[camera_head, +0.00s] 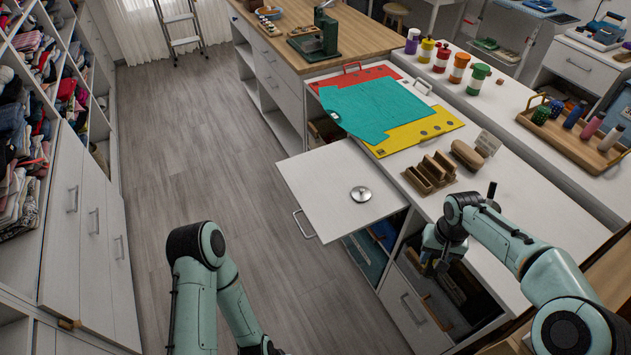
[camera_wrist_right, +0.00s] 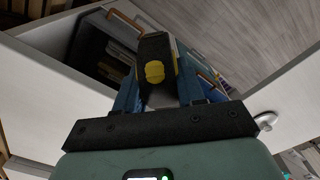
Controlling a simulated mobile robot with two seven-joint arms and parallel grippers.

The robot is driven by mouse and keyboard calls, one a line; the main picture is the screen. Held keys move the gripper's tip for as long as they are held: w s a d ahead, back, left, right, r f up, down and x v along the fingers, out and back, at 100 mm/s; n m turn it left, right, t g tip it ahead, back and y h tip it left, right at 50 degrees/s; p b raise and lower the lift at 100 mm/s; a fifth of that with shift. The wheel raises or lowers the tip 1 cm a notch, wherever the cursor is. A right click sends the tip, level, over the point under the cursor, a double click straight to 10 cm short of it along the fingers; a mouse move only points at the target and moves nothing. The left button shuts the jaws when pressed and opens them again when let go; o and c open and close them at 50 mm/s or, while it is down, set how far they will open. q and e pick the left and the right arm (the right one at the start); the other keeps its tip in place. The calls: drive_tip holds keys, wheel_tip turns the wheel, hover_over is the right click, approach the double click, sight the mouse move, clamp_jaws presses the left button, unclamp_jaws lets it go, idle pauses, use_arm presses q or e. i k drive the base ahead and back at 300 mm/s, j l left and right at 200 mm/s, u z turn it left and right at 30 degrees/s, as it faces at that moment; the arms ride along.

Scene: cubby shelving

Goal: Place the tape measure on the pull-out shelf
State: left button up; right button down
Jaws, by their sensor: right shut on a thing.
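The pull-out shelf (camera_head: 315,185) is a white board extended from the counter on the left side, with a metal handle at its front corner. A small round silver object with a knob (camera_head: 361,194) lies on it. My right gripper (camera_head: 436,258) is at the front of the counter, right of the pull-out shelf, above the open compartments. In the wrist view, the gripper (camera_wrist_right: 158,82) is shut on the black and yellow tape measure (camera_wrist_right: 154,72), held between its two blue fingers. In the head view the tape measure is mostly hidden. Only the left arm's links show, not its gripper.
The counter holds a wooden organizer (camera_head: 430,173), a brown oval block (camera_head: 467,154) and coloured cutting mats (camera_head: 375,105). Below it an open drawer (camera_head: 415,310) and cubbies lie near my right arm. The floor (camera_head: 190,130) left of the shelf is clear.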

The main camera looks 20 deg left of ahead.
sight(322, 171)
drive_tip(key=i+j+u, duration=0.2)
drive_tip(key=u, duration=0.15)
drive_tip(key=i+j+u, duration=0.3)
drive_tip(key=k, duration=0.05)
